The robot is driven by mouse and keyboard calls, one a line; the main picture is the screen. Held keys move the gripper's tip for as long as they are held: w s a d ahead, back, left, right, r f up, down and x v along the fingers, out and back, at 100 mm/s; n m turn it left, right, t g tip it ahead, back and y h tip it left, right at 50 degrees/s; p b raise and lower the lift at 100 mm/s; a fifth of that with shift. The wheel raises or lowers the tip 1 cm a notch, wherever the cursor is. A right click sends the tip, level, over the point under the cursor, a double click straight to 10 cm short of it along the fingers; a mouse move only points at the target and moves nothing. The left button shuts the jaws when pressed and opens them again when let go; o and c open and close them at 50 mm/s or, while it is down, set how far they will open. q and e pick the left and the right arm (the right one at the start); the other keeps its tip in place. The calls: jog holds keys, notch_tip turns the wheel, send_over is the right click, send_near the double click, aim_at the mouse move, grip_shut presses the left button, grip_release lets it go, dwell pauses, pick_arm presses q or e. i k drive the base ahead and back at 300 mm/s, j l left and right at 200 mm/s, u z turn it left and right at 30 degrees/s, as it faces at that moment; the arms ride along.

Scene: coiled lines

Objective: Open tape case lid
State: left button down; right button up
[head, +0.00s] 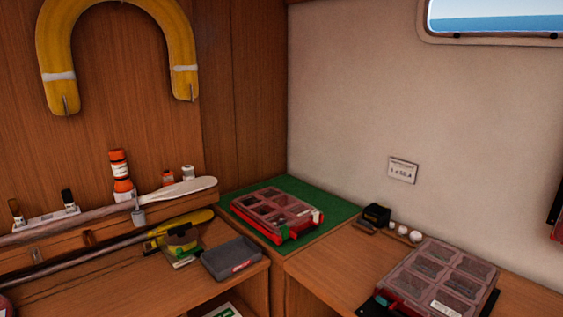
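A red case (275,212) with a see-through, divided lid lies on the green mat in the corner. Its lid looks shut, and a small pale piece shows at its right edge. A larger case (440,277) with a reddish see-through lid lies on the right counter. It looks shut too, with a white label near its front and red at its front-left edge. I cannot tell which of the two is the tape case. Neither of my grippers is in view.
A dark grey tray (232,258) and a yellow-and-dark box (183,243) sit on the left counter. A white-bladed paddle (185,190) and a dark pole (85,260) lie along the left. A black box (377,215) and small white items (403,231) stand between the cases.

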aim_at(459, 255)
jog(key=z, duration=0.7)
